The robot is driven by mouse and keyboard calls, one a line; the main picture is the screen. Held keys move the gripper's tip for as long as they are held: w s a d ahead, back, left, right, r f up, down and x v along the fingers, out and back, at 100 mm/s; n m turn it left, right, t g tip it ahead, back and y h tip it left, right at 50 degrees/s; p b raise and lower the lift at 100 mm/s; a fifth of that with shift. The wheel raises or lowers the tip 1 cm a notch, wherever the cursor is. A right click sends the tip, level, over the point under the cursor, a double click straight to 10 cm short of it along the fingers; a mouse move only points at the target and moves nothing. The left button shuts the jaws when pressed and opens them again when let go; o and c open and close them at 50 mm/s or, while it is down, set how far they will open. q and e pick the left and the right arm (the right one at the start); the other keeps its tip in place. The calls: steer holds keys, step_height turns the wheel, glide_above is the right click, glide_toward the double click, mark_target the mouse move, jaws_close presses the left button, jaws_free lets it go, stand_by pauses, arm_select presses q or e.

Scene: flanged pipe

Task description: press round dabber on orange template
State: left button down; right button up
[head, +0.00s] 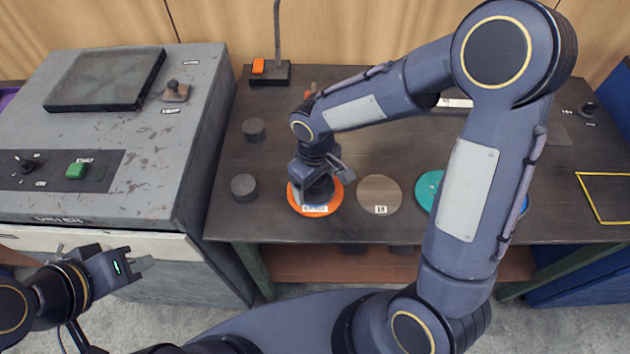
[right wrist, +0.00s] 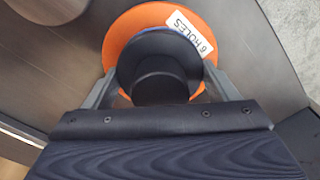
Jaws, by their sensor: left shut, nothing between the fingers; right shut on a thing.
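The orange template (head: 337,193) is a round disc near the front edge of the table. In the right wrist view it (right wrist: 118,40) carries a white label reading "6 HOLES". My right gripper (head: 318,190) is over it, shut on the dark round dabber (right wrist: 160,80). I cannot tell whether the dabber touches the template, since my gripper and the dabber hide the contact. My left gripper (head: 137,265) is shut and empty, low in front of the grey machine.
A wooden disc (head: 380,194) and a teal disc (head: 428,187) lie right of the template. Two dark cylinders (head: 244,187) (head: 254,130) stand to its left. The grey machine (head: 140,150) stands at the left. A yellow outline (head: 590,200) marks the right side.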

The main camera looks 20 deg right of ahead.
stand_by(0.5)
steer(key=shift+r+p, duration=2.6)
steer(key=shift+r, duration=0.9)
